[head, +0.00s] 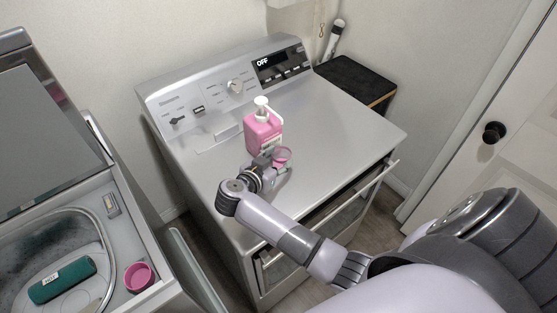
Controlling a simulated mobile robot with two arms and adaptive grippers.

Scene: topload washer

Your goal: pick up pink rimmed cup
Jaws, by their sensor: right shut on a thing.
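My left gripper is not in view.
Another pink cup (140,277) sits on the edge of the open washer at left. A green bottle (62,280) lies inside the washer. The dryer top's right side is clear.

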